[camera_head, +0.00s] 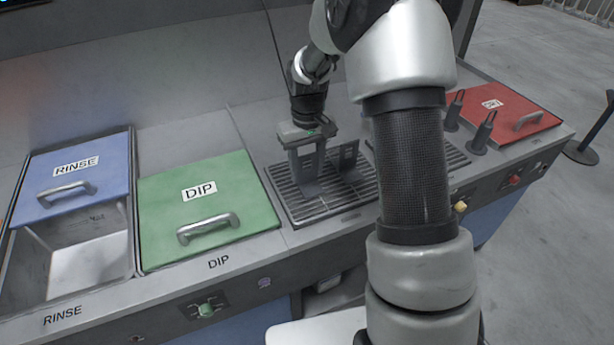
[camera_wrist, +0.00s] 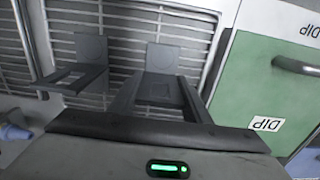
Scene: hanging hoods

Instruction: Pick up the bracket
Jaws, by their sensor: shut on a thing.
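Two dark grey L-shaped brackets show in the wrist view, each with an upright plate and a flat plate with a rectangular opening. The middle bracket (camera_wrist: 163,57) is between the fingers of my gripper (camera_wrist: 160,92), which is shut on it. In the head view my gripper (camera_head: 308,176) points down over the slatted grate (camera_head: 301,207), and the held bracket is hard to tell apart from the fingers. I cannot tell whether it touches the grate. The other bracket (camera_head: 348,156) stands just to the right, apart from my gripper; it also shows in the wrist view (camera_wrist: 90,48).
A green DIP lid (camera_head: 220,205) and a blue RINSE lid (camera_head: 85,170) lie left of the grate. An open basin (camera_head: 90,262) is below the RINSE lid. Dark upright holders (camera_head: 483,132) and a red lid (camera_head: 505,110) are at the right.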

